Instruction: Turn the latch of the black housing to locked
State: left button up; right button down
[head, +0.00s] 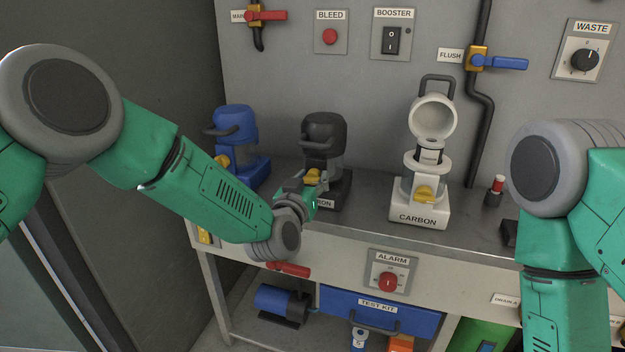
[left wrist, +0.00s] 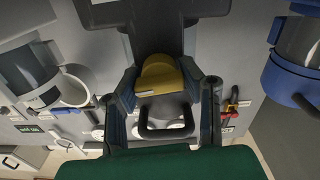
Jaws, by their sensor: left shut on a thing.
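The black housing (head: 324,134) stands upright on the bench between a blue and a white housing, its lid down. Its label is partly covered by my arm. Its yellow latch (head: 313,177) is on the front, and it also shows in the left wrist view (left wrist: 160,76). My left gripper (head: 308,184) is at the front of the black housing, with its fingers on either side of the latch, shut on it. In the left wrist view the fingers (left wrist: 160,95) flank the yellow latch. My right arm shows at the right of the head view, but its gripper is out of view.
The blue housing (head: 236,140) stands close on the left. The white CARBON housing (head: 419,215) on the right has its lid raised. The ALARM box (head: 390,275) and a red lever (head: 288,269) sit on the bench front below. Clear bench lies between the black and white housings.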

pick_arm(q)
jog(key=n, duration=0.4)
jog(key=shift+s+f, duration=0.2)
jog(key=shift+f, duration=0.2)
jog(key=n+b, duration=0.1)
jog(key=n, duration=0.2)
jog(key=shift+f+n, duration=0.1)
jog(key=shift+n, duration=0.3)
jog(key=n+b, duration=0.1)
jog(key=n, duration=0.3)
jog(key=shift+f, duration=0.1)
jog(key=shift+n+b, duration=0.9)
jog(key=shift+n, duration=1.6)
jog(key=o, duration=1.1)
jog(key=shift+c, duration=0.2)
jog(key=shift+o, duration=0.7)
jog(key=shift+a+r, duration=0.2)
jog(key=shift+r, duration=0.05)
